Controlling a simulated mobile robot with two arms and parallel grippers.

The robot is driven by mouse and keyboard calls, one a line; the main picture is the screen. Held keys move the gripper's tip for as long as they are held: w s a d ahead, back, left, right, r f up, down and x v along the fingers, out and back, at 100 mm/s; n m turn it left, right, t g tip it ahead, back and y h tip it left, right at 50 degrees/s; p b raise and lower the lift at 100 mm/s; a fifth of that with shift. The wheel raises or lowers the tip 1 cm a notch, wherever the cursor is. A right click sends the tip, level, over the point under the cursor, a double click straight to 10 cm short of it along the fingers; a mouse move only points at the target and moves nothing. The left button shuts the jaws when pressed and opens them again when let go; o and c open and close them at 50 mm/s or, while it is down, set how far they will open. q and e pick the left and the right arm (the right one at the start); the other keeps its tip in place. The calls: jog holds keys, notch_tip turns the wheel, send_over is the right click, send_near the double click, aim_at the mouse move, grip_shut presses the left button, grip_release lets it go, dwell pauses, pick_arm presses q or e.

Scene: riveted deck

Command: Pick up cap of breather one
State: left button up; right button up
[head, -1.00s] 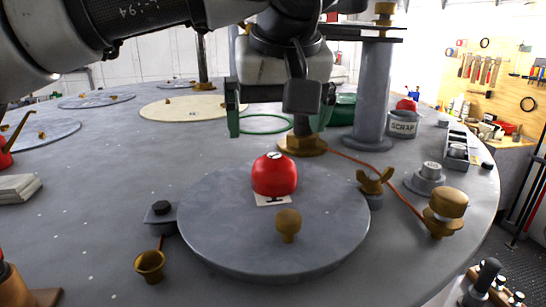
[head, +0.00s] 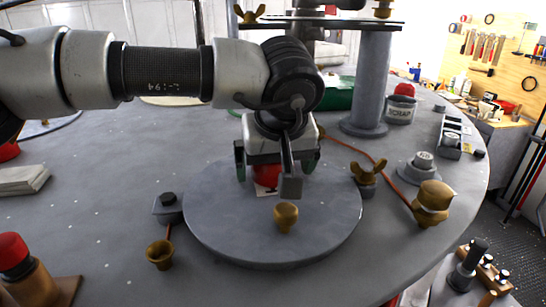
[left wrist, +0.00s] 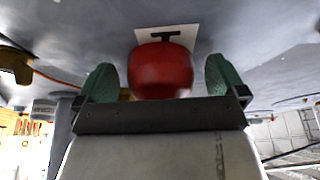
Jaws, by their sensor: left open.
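The red cap (head: 263,189) sits on the round grey cover plate (head: 225,225), beside a white card with a dark mark on it. My left gripper (head: 277,172) is lowered over the cap and hides most of it in the head view. In the left wrist view the red cap (left wrist: 160,72) shows whole, between the two green fingers of my left gripper (left wrist: 160,84). The fingers are open, with a gap to the cap on each side. The white card (left wrist: 165,37) lies just beyond it. My right gripper is not in view.
A brass knob (head: 285,215) stands on the plate in front of the cap. A brass wing nut (head: 367,174), a large brass cap (head: 433,198) and an orange cord lie to the right. A brass cup (head: 160,254) is front left. A grey post (head: 371,85) stands behind.

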pick_arm(q)
jog(key=c, duration=0.9)
jog(key=shift+r, duration=0.1)
